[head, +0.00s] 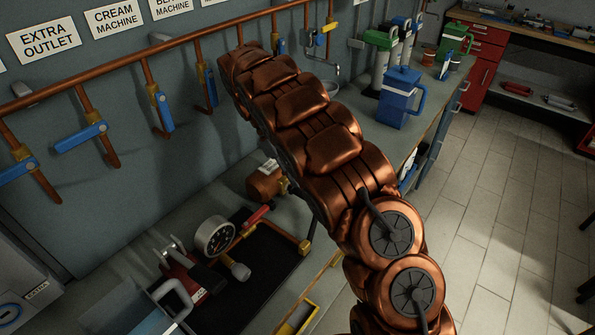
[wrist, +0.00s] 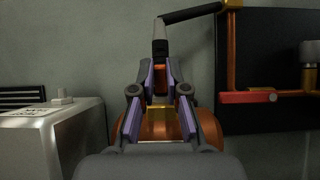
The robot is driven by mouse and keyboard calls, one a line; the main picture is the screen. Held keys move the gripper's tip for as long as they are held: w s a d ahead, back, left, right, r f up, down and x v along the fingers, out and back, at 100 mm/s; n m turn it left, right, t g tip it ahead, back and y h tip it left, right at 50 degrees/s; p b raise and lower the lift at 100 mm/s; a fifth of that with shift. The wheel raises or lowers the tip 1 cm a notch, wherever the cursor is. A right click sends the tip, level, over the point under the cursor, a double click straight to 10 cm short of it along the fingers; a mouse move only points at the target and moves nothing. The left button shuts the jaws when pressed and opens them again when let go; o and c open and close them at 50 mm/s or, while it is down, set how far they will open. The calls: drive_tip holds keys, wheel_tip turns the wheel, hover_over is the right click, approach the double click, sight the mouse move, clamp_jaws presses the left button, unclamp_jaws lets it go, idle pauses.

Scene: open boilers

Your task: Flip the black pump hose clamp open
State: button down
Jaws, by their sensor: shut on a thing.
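My gripper (wrist: 160,72) shows in the wrist view, its two fingers closed in around the lower end of a grey lever piece (wrist: 160,46). A black bar (wrist: 192,13) runs from the top of this piece to the right, to a copper fitting (wrist: 232,4). This looks like the black hose clamp; its exact shape between the fingers is hidden. In the head view my copper arm covers the gripper. The pump with a round gauge (head: 215,235) stands on a black base at lower left, with a black part (head: 206,277) by it.
In the wrist view a pale box (wrist: 50,130) stands at left and a black panel (wrist: 270,60) with a red-handled valve (wrist: 248,97) at right. In the head view, wall pipes carry blue valves (head: 80,138), and a blue jug (head: 400,97) stands on the counter.

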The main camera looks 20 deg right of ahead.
drive_tip(key=shift+w, duration=0.1)
idle(0.3)
drive_tip(key=c, duration=1.2)
unclamp_jaws()
drive_tip(key=shift+o, duration=0.2)
